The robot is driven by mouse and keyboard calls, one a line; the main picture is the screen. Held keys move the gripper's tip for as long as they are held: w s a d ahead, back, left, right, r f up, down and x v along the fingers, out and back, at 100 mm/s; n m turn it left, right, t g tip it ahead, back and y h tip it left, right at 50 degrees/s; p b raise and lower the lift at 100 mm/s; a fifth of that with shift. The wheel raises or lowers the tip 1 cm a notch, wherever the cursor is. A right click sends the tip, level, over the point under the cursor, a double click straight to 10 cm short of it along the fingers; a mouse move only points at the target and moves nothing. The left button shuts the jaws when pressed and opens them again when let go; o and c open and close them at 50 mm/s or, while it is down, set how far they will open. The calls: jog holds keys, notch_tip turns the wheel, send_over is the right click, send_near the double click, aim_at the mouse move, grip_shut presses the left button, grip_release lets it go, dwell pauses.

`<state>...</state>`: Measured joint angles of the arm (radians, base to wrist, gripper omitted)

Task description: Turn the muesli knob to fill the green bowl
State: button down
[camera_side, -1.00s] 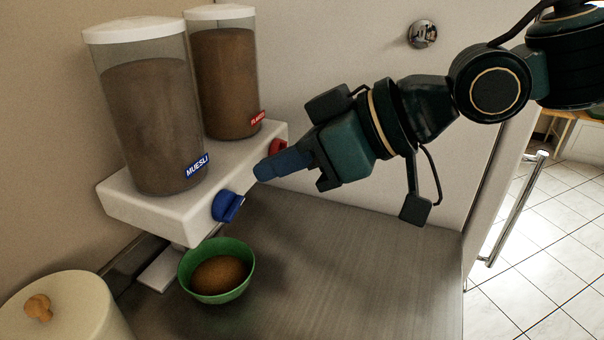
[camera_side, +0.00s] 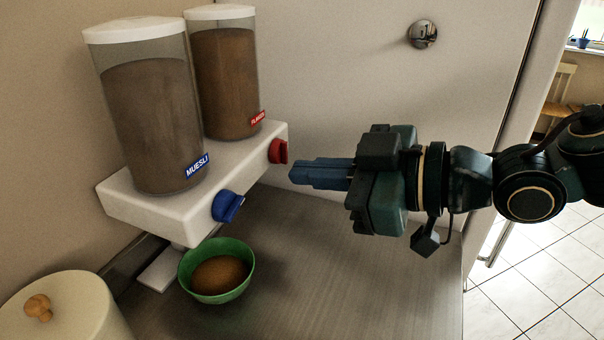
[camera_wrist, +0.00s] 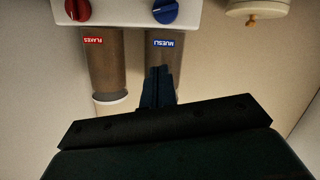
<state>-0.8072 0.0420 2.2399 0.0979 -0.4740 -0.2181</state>
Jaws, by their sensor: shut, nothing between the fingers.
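The blue muesli knob (camera_side: 227,206) is on the front of the white dispenser base, below the clear muesli container (camera_side: 150,125) with its blue label. The knob also shows in the wrist view (camera_wrist: 165,11). The green bowl (camera_side: 240,251) stands on the counter below that knob, with a brown heap of muesli (camera_side: 219,275) in it. My gripper (camera_side: 293,173) is shut and empty. It is apart from the muesli knob, to its right and higher in the side view, near the red knob. In the wrist view its fingers (camera_wrist: 158,72) cover part of the muesli container.
The red flakes knob (camera_side: 278,151) is left of my fingertips, under the flakes container (camera_side: 225,80). A cream canister (camera_side: 70,305) with a wooden lid knob stands at the front left. The grey counter (camera_side: 350,270) right of the bowl is clear.

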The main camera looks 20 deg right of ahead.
send_over(229, 207)
jog(key=s+d, duration=0.2)
jog(key=d, duration=0.1)
notch_tip(229, 207, down, 2)
jog(key=shift+w+d+f, duration=0.1)
jog(key=shift+w+f, duration=0.05)
jog(key=shift+f, duration=0.55)
jog(key=shift+w+d+f, duration=0.1)
jog(key=shift+w+f, duration=0.1)
jog(key=shift+f, duration=0.5)
jog(key=shift+w+d+f, duration=0.1)
jog(key=shift+w+f, duration=0.05)
jog(key=shift+f, duration=0.55)
jog(key=shift+w+d+f+m, duration=0.25)
jog(key=shift+f+m, duration=0.35)
jog(key=shift+f, duration=0.05)
